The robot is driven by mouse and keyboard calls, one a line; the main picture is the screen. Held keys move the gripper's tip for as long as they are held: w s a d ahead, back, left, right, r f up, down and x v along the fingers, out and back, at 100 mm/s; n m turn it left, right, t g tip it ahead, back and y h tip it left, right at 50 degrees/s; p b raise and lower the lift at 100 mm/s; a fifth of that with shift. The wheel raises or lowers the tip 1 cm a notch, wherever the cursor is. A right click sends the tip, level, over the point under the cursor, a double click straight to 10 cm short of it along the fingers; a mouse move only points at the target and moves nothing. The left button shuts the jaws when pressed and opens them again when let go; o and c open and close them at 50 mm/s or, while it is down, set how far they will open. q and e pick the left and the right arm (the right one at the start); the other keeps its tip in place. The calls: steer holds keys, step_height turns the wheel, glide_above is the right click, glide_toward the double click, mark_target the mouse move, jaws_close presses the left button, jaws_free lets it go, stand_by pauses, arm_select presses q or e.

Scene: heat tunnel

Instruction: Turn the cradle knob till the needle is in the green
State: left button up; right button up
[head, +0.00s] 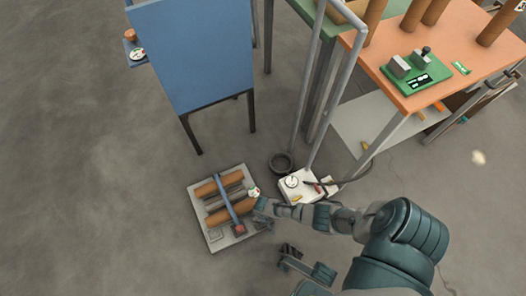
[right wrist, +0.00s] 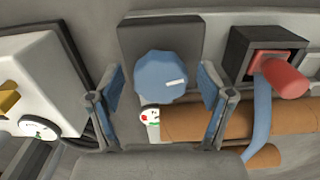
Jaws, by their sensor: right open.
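The cradle (head: 211,233) is a grey tray on the floor, with brown rolls (head: 216,186) under a blue strap. In the right wrist view its round blue knob (right wrist: 160,72) carries a white mark pointing right. My right gripper (right wrist: 161,95) is open, with one finger on each side of the knob; I cannot tell whether they touch it. A small dial (right wrist: 150,116) with red and green shows just below the knob; its needle is too small to read. In the head view, my right gripper (head: 263,206) hides the knob. My left gripper (head: 290,258) seems to be at the bottom middle, its jaw unclear.
A red handle (right wrist: 286,77) on a dark block stands right of the knob. A white box (head: 291,187) with a round gauge is close by, with a dark ring (head: 281,163) behind. A blue panel (head: 190,50) on legs and an orange table (head: 450,50) stand beyond. The left floor is clear.

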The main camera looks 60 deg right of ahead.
step_height(320, 180, up, 12)
stand_by(0.6)
